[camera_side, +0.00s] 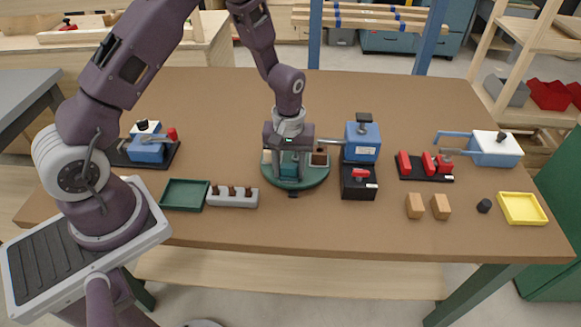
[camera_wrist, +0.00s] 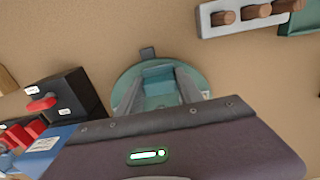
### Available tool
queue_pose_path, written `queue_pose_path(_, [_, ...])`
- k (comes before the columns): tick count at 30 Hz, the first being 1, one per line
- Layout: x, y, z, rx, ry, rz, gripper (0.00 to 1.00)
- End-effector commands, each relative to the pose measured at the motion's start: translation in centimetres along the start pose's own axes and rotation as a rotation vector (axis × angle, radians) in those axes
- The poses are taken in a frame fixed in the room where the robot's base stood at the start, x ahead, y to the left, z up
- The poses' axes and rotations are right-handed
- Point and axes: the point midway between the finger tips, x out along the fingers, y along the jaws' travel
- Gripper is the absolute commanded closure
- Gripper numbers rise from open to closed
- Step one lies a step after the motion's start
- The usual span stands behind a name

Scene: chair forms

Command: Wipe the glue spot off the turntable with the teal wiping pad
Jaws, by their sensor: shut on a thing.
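The round dark green turntable (camera_side: 310,178) sits near the middle of the table; it also shows in the wrist view (camera_wrist: 125,88). My gripper (camera_side: 289,165) points down over it, shut on the teal wiping pad (camera_side: 289,170). In the wrist view the pad (camera_wrist: 158,82) sits between my two fingers (camera_wrist: 160,95), low over the turntable. I cannot tell whether the pad touches the surface. I cannot make out a glue spot; my gripper and the pad hide part of the turntable.
A blue device (camera_side: 362,142) and a black box with a red switch (camera_side: 359,182) stand close right of the turntable. A grey rack with brown pegs (camera_side: 232,198) and a green tray (camera_side: 184,195) lie left. Wooden blocks (camera_side: 415,206) and a yellow tray (camera_side: 522,208) are at the right.

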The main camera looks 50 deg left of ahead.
Motion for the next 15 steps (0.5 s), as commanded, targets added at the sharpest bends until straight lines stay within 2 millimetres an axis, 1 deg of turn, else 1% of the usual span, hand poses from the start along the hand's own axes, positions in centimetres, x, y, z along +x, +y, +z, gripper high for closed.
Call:
queue_pose_path(12, [0.0, 3.9, 0.1, 0.001, 0.000, 0.001, 0.95])
queue_pose_path(15, [0.0, 2.6, 0.0, -0.002, -0.002, -0.002, 0.95])
